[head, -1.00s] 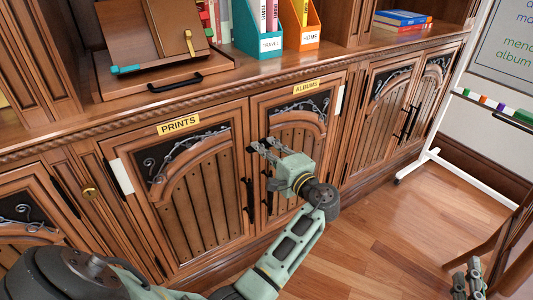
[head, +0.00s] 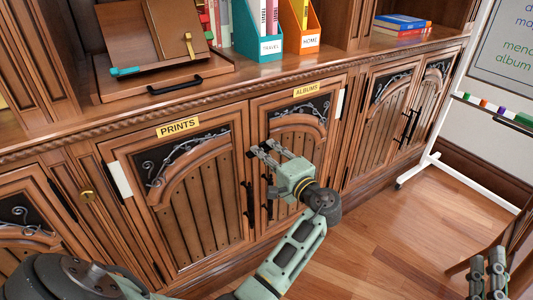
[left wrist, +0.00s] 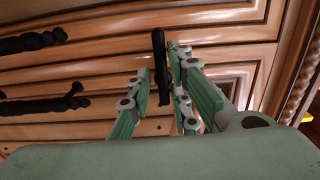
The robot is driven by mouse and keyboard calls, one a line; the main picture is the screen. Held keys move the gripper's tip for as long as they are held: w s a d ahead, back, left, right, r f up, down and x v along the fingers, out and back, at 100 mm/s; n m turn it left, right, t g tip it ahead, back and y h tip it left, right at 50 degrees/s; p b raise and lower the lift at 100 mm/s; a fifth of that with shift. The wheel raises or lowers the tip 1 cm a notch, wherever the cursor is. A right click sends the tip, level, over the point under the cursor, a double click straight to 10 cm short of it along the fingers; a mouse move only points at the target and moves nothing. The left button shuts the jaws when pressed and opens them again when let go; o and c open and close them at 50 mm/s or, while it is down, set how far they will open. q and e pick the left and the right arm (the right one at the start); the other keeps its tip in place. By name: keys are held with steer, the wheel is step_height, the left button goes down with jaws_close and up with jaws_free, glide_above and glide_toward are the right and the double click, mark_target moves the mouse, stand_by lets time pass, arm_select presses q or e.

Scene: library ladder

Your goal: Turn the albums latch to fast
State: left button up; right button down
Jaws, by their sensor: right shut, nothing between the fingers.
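The albums door (head: 292,135) is a closed wooden cabinet door under a brass ALBUMS label (head: 306,90). My left gripper (head: 262,148) is at the upper left part of this door, its two fingers apart. In the left wrist view, a dark bar (left wrist: 159,55), which looks like the albums latch, stands between the fingers (left wrist: 160,85). It lies crosswise to the dark door handles and is closer to the right finger; I cannot tell whether they touch. In the head view the gripper mostly hides it. My right gripper (head: 488,275) is shut and empty at the lower right, over the floor.
The prints door (head: 200,195), labelled PRINTS, is closed to the left. Dark vertical handles (head: 248,203) stand out between the two doors. A wheeled whiteboard stand (head: 432,160) and a wooden chair (head: 520,240) are at the right. The floor (head: 400,225) between is clear.

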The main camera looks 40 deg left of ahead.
mark_target(259, 123)
arm_select(q)
steer(key=shift+o, duration=0.8)
steer(key=shift+r, duration=0.1)
steer(key=shift+r, duration=0.15)
steer(key=shift+o, duration=0.8)
steer(key=r, duration=0.7)
steer(key=shift+w+a+r, duration=0.15)
steer(key=shift+w+a, duration=0.05)
steer(key=shift+a, duration=0.05)
steer(key=r, duration=0.2)
steer(key=shift+s+d+r, duration=0.25)
steer(key=shift+r, duration=0.05)
steer(key=shift+c, duration=0.8)
steer(key=shift+w+r, duration=0.1)
